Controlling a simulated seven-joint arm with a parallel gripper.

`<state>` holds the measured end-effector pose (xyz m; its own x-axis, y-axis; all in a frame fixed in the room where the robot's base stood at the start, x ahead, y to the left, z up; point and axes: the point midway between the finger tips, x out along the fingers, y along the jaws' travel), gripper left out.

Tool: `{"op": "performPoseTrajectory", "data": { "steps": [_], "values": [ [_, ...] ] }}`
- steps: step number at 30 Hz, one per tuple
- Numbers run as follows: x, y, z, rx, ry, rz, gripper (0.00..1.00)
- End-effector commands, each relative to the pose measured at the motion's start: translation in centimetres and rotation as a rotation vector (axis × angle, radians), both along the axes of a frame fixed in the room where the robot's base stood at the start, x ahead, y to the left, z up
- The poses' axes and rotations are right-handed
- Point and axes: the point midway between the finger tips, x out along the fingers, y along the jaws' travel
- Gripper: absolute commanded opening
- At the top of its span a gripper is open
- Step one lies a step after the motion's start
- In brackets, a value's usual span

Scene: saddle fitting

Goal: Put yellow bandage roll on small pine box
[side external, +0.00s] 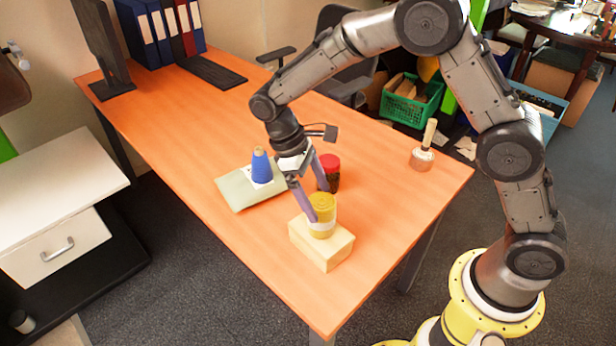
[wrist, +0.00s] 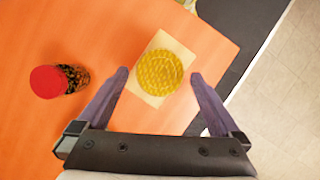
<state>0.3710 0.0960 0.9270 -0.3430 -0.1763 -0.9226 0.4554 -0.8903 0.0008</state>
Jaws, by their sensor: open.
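The yellow bandage roll (side external: 321,214) stands upright on top of the small pine box (side external: 328,256), near the front corner of the orange table. In the wrist view the roll (wrist: 159,72) shows from above with its round end up, and the pale box top (wrist: 183,52) shows around it. My gripper (side external: 317,190) is open, with purple fingers pointing down at the roll. In the wrist view the two fingertips (wrist: 159,73) lie to the left and right of the roll, with a visible gap on each side. The fingers do not appear to touch it.
A jar with a red lid (side external: 329,172) stands close behind the roll; it is left of the gripper in the wrist view (wrist: 60,81). A blue cone (side external: 261,166) stands on a pale green pad (side external: 236,190). A wooden-handled tool (side external: 423,152) stands right. The front table area is clear.

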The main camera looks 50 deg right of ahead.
Motion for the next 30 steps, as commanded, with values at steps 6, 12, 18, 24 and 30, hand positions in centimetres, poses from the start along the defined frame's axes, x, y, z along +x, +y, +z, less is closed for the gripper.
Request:
{"op": "performPoseTrajectory", "data": {
  "steps": [6,12,18,24,30],
  "values": [
    [1.4,0.7,3.5,0.001,-0.002,0.0,1.0],
    [1.9,1.0,5.0,0.0,0.0,0.0,1.0],
    [1.9,0.9,5.4,0.001,-0.004,-0.002,1.0],
    [0.2,-0.8,9.0,0.032,-0.098,-0.05,1.0],
    [-4.2,-3.9,14.0,0.086,-0.282,-0.148,1.0]
  ]
}}
